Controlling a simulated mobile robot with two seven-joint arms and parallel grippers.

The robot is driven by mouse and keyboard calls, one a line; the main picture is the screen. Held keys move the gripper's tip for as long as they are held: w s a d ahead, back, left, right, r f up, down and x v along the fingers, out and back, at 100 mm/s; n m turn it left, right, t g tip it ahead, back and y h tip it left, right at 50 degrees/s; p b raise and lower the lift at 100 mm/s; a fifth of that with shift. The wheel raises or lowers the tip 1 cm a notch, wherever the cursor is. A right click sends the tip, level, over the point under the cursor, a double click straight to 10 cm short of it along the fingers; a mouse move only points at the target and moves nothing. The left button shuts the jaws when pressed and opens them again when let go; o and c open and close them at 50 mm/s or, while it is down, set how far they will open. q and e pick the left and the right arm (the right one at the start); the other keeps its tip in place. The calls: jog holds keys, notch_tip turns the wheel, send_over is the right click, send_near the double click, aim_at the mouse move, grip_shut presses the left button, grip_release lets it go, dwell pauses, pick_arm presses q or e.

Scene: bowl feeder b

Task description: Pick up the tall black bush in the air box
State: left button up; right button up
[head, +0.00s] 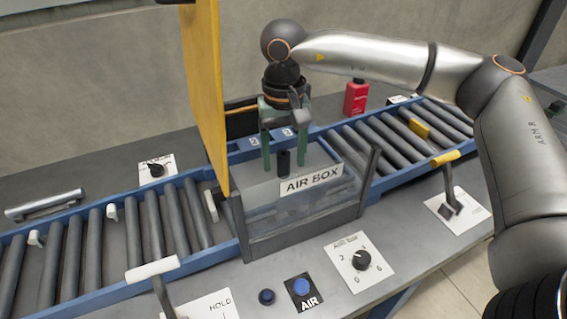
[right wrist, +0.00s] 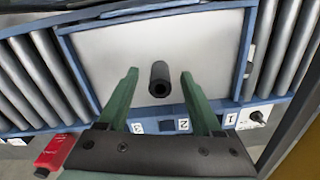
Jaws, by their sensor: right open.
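The tall black bush (head: 283,164) stands upright in the air box (head: 300,219), which has a clear front and an "AIR BOX" label. In the right wrist view the bush (right wrist: 160,80) shows its hollow end, over the pale floor of the box (right wrist: 105,50). My right gripper (head: 282,158) points down into the box with green fingers on either side of the bush. In the right wrist view its fingers (right wrist: 160,76) are open, with a gap on each side of the bush. My left gripper is not in view.
A yellow upright panel (head: 205,90) stands close at the left of the box. Roller conveyors run left (head: 130,230) and right (head: 400,140). A red bottle (head: 356,97) stands behind. In front are a dial (head: 361,260), a blue AIR button (head: 301,287) and a white-handled lever (head: 152,268).

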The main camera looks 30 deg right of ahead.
jog(key=shift+f, duration=0.55)
grip_shut()
